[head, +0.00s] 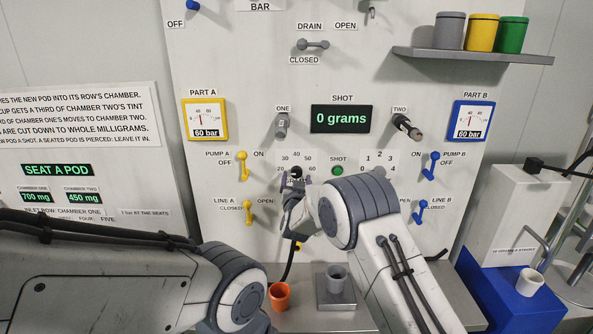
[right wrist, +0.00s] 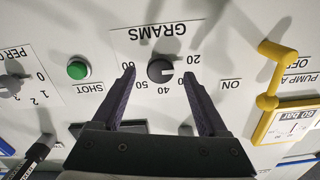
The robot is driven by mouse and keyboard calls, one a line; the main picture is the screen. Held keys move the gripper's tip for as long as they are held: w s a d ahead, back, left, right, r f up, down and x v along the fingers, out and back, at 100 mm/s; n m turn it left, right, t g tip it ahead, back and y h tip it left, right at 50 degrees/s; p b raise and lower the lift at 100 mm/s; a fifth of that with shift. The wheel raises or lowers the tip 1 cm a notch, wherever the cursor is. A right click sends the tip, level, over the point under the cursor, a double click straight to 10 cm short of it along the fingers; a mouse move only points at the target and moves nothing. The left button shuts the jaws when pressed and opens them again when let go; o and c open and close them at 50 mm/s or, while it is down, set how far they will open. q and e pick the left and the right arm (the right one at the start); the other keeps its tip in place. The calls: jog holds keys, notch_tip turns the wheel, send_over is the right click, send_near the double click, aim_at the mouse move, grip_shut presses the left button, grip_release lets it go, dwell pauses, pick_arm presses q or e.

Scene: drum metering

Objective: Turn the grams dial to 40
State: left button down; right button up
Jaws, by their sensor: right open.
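The grams dial is a dark round knob (right wrist: 161,70) on the white panel. The right wrist view shows it upside down, with the numbers 20, 30, 40 and 50 around it. A small light mark on the knob points to the picture's right, toward the 20 and 30 side; its exact reading is unclear. The dial also shows in the head view (head: 296,171), partly covered by my right gripper (head: 296,181). In the right wrist view the open fingers (right wrist: 165,82) stand either side of the dial, with gaps. The shot display (head: 341,118) reads 0 grams. My left gripper is out of view.
The green shot button (right wrist: 77,70) sits beside the dial. Yellow pump A lever (head: 242,165) and line A lever (head: 247,211) are to the left. An orange cup (head: 279,295) and a grey cup (head: 337,278) stand below the panel.

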aim_at(297, 171)
jog(key=shift+w+p, duration=0.35)
jog(key=shift+w, duration=0.9)
grip_shut()
jog(key=shift+f+m+b, duration=0.15)
jog(key=shift+m+b, duration=0.15)
jog(key=shift+b, duration=0.45)
jog(key=m+b, duration=0.5)
jog(key=b, duration=0.5)
jog(key=shift+f, duration=0.2)
jog(key=m+b, duration=0.6)
jog(key=b, duration=0.2)
jog(key=shift+r+m, duration=0.15)
jog(key=shift+m, duration=0.25)
jog(key=shift+m+b, duration=1)
jog(key=shift+m, duration=0.2)
jog(key=shift+r+m+b, duration=0.2)
jog(key=shift+m+b, duration=0.65)
jog(key=shift+m, duration=0.65)
